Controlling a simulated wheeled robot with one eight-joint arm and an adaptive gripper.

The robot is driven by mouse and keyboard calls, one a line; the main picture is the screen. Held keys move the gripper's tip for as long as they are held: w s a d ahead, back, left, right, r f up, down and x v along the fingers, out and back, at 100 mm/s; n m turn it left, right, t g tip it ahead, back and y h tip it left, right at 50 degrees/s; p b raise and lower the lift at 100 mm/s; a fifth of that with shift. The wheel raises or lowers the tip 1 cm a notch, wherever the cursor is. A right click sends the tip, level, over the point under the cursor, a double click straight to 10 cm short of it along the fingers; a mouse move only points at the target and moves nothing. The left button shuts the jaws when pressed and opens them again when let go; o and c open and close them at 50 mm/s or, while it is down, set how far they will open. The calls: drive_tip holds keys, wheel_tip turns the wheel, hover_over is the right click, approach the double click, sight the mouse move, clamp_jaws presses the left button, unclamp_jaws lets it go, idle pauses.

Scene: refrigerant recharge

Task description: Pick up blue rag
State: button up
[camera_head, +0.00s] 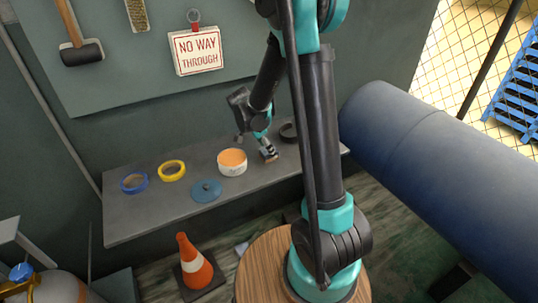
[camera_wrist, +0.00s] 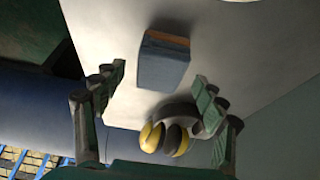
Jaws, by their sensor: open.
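A folded-looking, block-shaped blue thing with an orange-brown edge, which I take for the blue rag (camera_wrist: 163,70), lies on the pale surface in the upper middle of the wrist view. My gripper (camera_wrist: 155,108) is open, with its fingers apart to the left and right, lower in that picture than the rag. Nothing is between the pads. In the head view my gripper (camera_head: 254,142) is low over the shelf, just right of the white tub. A small blue-grey thing shows by its fingers, too small to tell clearly.
The grey shelf (camera_head: 150,218) holds a blue tape roll (camera_head: 134,183), yellow tape roll (camera_head: 172,171), blue disc (camera_head: 206,191), white tub (camera_head: 232,168) and dark ring (camera_head: 288,132). A yellow-and-dark rounded thing (camera_wrist: 165,138) is near the right finger.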

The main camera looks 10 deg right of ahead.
drive_tip(key=shift+x, duration=1.15)
drive_tip(key=shift+c, duration=0.6)
drive_tip(key=c, duration=1.2)
drive_tip(key=shift+c, duration=0.2)
wheel_tip(320, 180, up, 20)
